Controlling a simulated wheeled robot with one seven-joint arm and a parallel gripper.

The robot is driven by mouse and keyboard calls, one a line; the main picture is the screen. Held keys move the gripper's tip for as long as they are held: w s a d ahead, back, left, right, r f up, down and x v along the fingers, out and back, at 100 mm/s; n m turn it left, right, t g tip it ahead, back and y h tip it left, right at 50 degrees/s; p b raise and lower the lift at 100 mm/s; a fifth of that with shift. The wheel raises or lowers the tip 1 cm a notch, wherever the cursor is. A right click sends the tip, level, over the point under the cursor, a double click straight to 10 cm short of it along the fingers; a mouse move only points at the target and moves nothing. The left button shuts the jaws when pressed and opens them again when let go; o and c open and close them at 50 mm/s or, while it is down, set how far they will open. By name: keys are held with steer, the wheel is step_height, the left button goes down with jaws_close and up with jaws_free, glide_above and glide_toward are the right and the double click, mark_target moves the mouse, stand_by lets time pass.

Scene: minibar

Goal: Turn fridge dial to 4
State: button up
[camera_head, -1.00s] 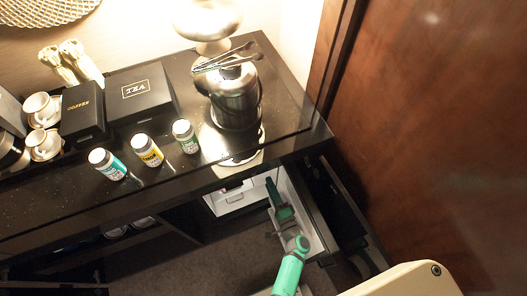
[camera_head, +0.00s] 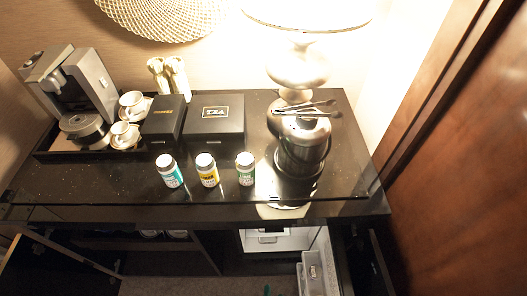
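The fridge (camera_head: 290,243) under the counter is open, and its white interior shows below the counter's front edge. A small grey-white fitting (camera_head: 268,239) sits at the top of the interior; I cannot tell whether it carries the dial. No dial numbers can be read. The open fridge door (camera_head: 318,262) stands at the right of the opening, with its pale shelf side showing. Only a small dark green tip (camera_head: 267,290), likely part of my gripper, shows at the bottom edge, below the fridge opening. Its fingers cannot be made out.
The black counter (camera_head: 110,185) overhangs the fridge. It holds several items: bottles (camera_head: 207,170), a tea box (camera_head: 214,120), an ice bucket (camera_head: 300,150) with tongs, and a coffee maker (camera_head: 72,90). A wooden panel (camera_head: 460,170) bounds the right side.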

steer(key=s+a+r+n+t, duration=0.2)
steer(key=s+r+n, duration=0.1)
steer(key=r, duration=1.1)
steer(key=s+a+r+n+t, duration=0.1)
steer(key=r+n, duration=0.5)
steer(key=r, duration=0.7)
steer(key=shift+s+a+r+t, duration=0.4)
steer(key=shift+s+t, duration=0.3)
steer(key=shift+s, duration=0.2)
